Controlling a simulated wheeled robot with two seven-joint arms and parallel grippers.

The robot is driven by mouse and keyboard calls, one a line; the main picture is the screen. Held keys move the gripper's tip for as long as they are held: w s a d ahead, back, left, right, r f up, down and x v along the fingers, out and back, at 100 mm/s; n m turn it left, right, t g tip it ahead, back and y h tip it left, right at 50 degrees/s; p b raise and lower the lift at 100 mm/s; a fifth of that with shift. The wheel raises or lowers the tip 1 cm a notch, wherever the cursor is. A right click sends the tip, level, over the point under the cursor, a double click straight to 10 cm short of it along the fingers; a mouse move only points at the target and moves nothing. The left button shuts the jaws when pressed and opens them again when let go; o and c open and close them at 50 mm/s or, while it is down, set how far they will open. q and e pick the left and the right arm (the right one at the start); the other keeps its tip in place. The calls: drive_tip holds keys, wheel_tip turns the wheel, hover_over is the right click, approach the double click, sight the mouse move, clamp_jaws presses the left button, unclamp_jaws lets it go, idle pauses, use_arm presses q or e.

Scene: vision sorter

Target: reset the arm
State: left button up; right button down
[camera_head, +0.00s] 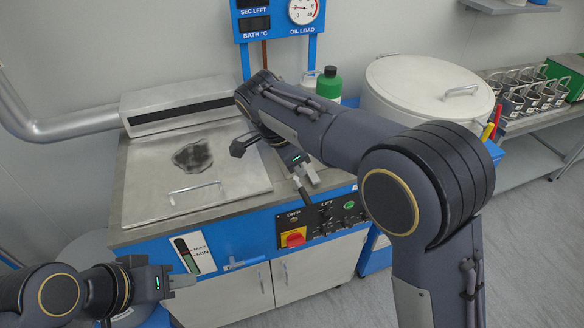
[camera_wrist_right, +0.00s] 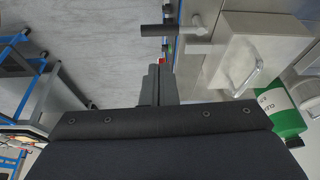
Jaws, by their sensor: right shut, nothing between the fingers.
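My right arm reaches across the head view from the lower right. Its gripper (camera_head: 310,175) is above the front edge of the blue machine, over the control panel (camera_head: 322,222). In the right wrist view its fingers (camera_wrist_right: 158,82) are together with nothing between them. A dark lever handle (camera_wrist_right: 165,30) lies ahead of the fingertips, apart from them in that view. My left gripper (camera_head: 182,281) is low at the left, in front of the machine's cabinet. It holds nothing visible, and whether its fingers are apart is unclear.
The machine's metal lid (camera_head: 150,190) has a stained window and a bar handle. A rack of metal cups (camera_head: 520,92) is at the right. Floor is free at right.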

drive_tip(key=shift+d, duration=0.1)
idle(0.3)
drive_tip(key=s+d+r+n+y, duration=0.25)
drive_tip(key=s+d, duration=0.25)
drive_tip(key=d, duration=0.4)
drive_tip(key=s+d+r+n+y, duration=0.1)
drive_tip(key=s+d+n+y, duration=0.2)
drive_tip(key=s+d, duration=0.35)
drive_tip(key=s+d+f+n+t+y, duration=0.1)
drive_tip(key=s+d+f+n+t, duration=0.1)
drive_tip(key=s, duration=0.5)
drive_tip(key=s+d+f+n+t+y, duration=0.1)
drive_tip(key=s+d+f+n, duration=0.1)
drive_tip(key=s, duration=0.6)
drive_tip(key=shift+d+f+n+t, duration=0.4)
drive_tip(key=shift+d+n, duration=0.15)
drive_tip(key=shift+n, duration=0.3)
drive_tip(key=c, duration=2.1)
unclamp_jaws()
drive_tip(key=shift+s, duration=0.1)
drive_tip(key=shift+c, duration=0.2)
